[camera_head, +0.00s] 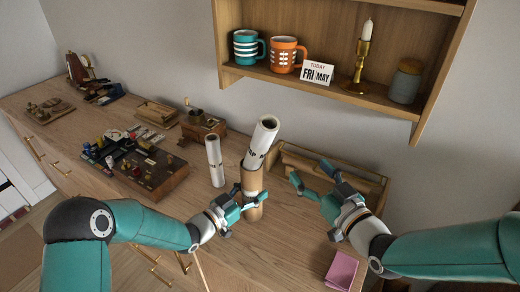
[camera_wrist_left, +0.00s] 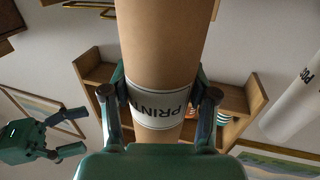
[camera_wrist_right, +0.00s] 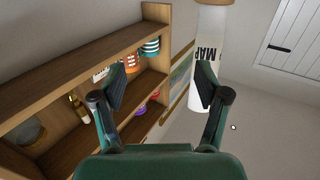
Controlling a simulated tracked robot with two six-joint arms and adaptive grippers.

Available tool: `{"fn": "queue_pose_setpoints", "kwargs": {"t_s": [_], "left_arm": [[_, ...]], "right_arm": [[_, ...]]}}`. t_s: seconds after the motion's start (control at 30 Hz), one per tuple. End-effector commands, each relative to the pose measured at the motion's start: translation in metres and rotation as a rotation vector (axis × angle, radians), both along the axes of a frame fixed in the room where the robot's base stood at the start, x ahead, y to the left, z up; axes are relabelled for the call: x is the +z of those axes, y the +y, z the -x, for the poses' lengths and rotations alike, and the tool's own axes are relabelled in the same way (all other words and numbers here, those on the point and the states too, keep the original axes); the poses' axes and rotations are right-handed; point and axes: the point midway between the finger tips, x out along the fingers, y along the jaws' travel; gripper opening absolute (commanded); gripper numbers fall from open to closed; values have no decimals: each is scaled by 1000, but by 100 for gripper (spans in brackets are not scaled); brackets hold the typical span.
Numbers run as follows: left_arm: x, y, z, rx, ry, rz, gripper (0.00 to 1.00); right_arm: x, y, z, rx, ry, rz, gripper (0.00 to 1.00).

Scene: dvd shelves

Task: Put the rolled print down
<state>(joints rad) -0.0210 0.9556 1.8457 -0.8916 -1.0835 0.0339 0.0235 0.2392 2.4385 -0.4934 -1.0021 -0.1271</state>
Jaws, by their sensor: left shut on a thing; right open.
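A brown cardboard tube (camera_head: 252,184) stands roughly upright, tilted slightly, above the front of the wooden cabinet top. In the left wrist view it (camera_wrist_left: 163,35) carries a white label reading PRINT. My left gripper (camera_head: 248,203) is shut on it. A white roll with black lettering (camera_head: 263,138) shows at the tube's upper end, apparently inside it; its overlap is hidden. The right wrist view shows this white roll (camera_wrist_right: 209,60) lettered MAP, with brown at its end. My right gripper (camera_head: 316,178) is open and empty, to the right of the tube. Whether the tube touches the cabinet is unclear.
A thinner white roll (camera_head: 214,160) stands left of the tube. An open wooden tray (camera_head: 375,190) lies behind my right gripper. A dark box of small items (camera_head: 155,172) and a wooden grinder (camera_head: 202,128) stand left. A wall shelf (camera_head: 350,92) overhangs behind. A pink item (camera_head: 341,270) lies front right.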

Motion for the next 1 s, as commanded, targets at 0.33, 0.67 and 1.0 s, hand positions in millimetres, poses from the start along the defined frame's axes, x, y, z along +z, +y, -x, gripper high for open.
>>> {"fn": "queue_pose_setpoints", "kwargs": {"t_s": [0.33, 0.67, 1.0], "left_arm": [[0, 0, 0, 0, -1, 1, 22], [0, 0, 0, 0, -1, 1, 22], [0, 0, 0, 0, -1, 1, 22]], "right_arm": [[23, 48, 39, -52, 48, -88, 74], [32, 78, 12, -12, 28, -90, 74], [33, 92, -20, -13, 28, -90, 74]]}}
